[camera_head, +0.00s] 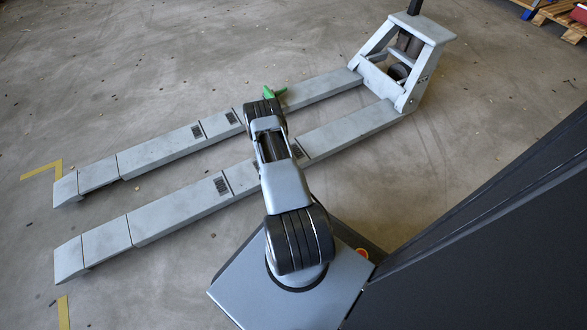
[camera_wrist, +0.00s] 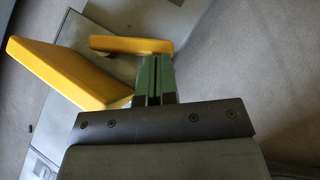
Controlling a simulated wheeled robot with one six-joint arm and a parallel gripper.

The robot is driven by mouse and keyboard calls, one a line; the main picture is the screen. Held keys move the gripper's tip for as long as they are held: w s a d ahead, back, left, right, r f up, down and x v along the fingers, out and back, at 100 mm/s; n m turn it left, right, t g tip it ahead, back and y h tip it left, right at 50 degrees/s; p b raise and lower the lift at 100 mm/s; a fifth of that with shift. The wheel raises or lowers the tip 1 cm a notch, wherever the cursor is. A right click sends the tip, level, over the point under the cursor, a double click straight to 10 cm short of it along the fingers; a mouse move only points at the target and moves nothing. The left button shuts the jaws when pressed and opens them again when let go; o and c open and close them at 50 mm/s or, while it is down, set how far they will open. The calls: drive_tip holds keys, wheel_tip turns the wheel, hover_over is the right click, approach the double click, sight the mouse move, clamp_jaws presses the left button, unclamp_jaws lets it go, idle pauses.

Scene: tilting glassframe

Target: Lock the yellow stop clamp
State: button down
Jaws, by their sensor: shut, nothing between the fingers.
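In the wrist view a thick yellow slab (camera_wrist: 72,72) stands left of my gripper, tilted. A shorter yellow bar (camera_wrist: 128,44) lies just beyond the fingertips, its right end close to them. They look like parts of the yellow stop clamp; whether they join is not clear. My gripper (camera_wrist: 154,64) has green fingers pressed together with nothing between them. I cannot tell whether they touch the yellow bar. In the head view my gripper (camera_head: 274,93) is over the far fork of a pallet truck, and the yellow clamp does not show there.
The grey pallet truck has a far fork (camera_head: 160,150), a near fork (camera_head: 180,214) and an upright body (camera_head: 405,60) at the upper right. My arm reaches across the near fork. Yellow tape (camera_head: 42,170) marks the floor. A wooden pallet (camera_head: 560,14) is far right. Open floor lies beyond.

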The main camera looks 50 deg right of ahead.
drive_tip(key=shift+d, duration=0.35)
idle(0.4)
drive_tip(key=shift+a, duration=0.1)
drive_tip(key=shift+a, duration=0.35)
drive_tip(key=w+a+f+p+v, duration=0.1)
drive_tip(key=p+v, duration=0.4)
drive_tip(key=v, duration=0.7)
drive_tip(key=shift+a, duration=0.45)
drive_tip(key=shift+f, duration=0.2)
